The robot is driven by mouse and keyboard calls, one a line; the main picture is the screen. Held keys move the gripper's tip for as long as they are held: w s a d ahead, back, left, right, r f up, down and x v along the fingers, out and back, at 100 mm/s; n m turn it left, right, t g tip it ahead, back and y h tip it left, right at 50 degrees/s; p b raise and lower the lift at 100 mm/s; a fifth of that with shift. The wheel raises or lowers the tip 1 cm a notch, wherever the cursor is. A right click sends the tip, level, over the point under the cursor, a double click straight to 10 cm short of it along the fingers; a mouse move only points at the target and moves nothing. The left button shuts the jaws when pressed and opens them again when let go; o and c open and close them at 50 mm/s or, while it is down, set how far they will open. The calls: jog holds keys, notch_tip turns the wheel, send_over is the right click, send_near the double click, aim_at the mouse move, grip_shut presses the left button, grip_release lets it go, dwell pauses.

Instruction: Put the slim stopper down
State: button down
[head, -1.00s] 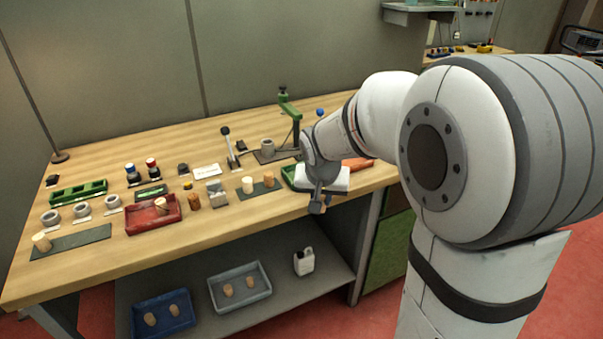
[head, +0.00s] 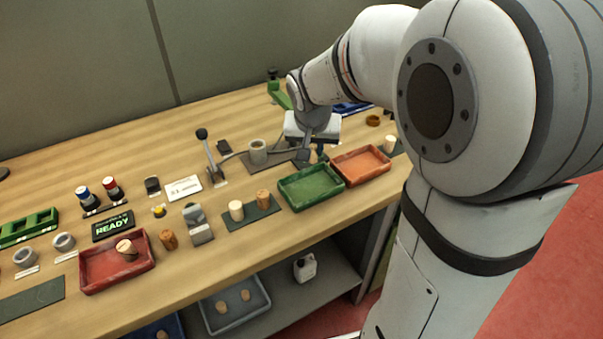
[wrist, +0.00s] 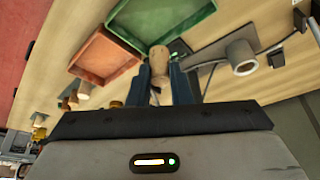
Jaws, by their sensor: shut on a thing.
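My gripper (wrist: 159,85) is shut on a cork stopper (wrist: 158,60), whose pale round end shows between the fingers in the wrist view. I cannot judge from this view how slim it is. In the head view my gripper (head: 319,155) hangs above the bench, just behind the green tray (head: 290,199); the held stopper is hardly visible there. The green tray looks empty. It also shows in the wrist view (wrist: 196,38), beyond the held stopper. The orange tray (head: 361,166) beside it is empty too.
A dark mat (head: 250,217) bears a pale stopper (head: 236,210) and a brown one (head: 263,198). A red tray (head: 117,268) holds one stopper. A grey ring-shaped holder (head: 258,152) and a lever (head: 210,155) stand left of my gripper. Another pale stopper (head: 389,143) stands right of the orange tray.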

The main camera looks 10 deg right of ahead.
aim_at(311, 162)
jog(key=f, duration=0.6)
jog(key=shift+w+a, duration=0.1)
jog(key=shift+w, duration=0.1)
jog(key=shift+f+b, duration=0.35)
jog(key=shift+f, duration=1.55)
jog(key=shift+s, duration=0.1)
jog(key=shift+f, duration=0.15)
jog(key=c, duration=1.3)
grip_release()
